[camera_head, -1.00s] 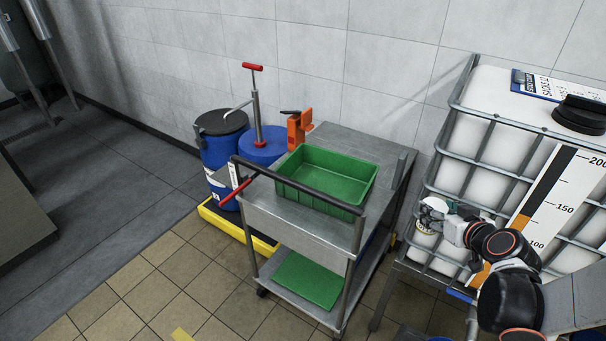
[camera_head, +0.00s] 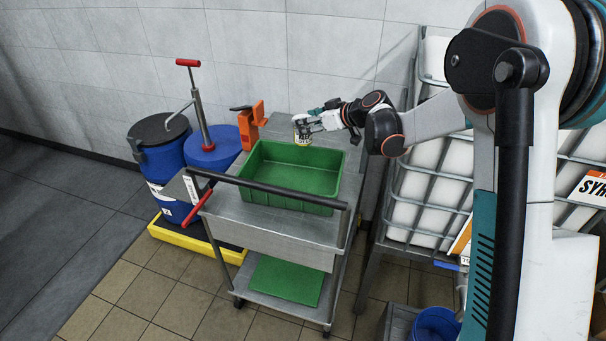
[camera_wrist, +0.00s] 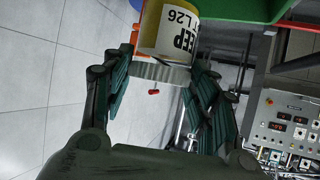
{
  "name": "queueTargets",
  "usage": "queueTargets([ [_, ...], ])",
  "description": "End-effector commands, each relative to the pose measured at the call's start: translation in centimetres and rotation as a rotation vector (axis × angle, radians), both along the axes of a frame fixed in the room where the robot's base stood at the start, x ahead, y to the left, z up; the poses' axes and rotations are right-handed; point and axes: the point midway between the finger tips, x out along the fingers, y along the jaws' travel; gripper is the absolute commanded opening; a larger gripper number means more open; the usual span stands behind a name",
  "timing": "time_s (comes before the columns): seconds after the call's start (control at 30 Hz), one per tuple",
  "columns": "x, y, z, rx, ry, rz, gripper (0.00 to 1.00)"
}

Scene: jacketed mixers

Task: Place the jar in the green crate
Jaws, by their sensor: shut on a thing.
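The green crate (camera_head: 290,198) stands open on the top of a steel cart and looks empty from here. In the wrist view the jar (camera_wrist: 168,30) has a white label with black print, a yellow band and a pale ridged lid between my fingers (camera_wrist: 163,85). The crate also shows at the top of the wrist view (camera_wrist: 235,8). The jar's contents are hidden.
The cart (camera_head: 240,212) has a black push bar (camera_head: 280,191) along its front and a green sheet (camera_head: 285,280) on its lower shelf. Blue drums (camera_head: 212,150) with a pump are left; a caged tank (camera_head: 420,190) is right.

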Motion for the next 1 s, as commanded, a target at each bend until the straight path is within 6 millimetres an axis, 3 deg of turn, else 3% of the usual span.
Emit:
queueTargets([
  [0.1, 0.0, 0.0, -3.5, 0.000, 0.000, -0.001, 0.24],
  [0.4, 0.0, 0.0, -10.3, 0.000, 0.000, -0.001, 0.24],
  [0.77, 0.0, 0.0, -13.2, 0.000, 0.000, -0.001, 0.24],
  [1.0, 0.0, -0.1, -16.5, 0.000, 0.000, -0.002, 0.24],
])
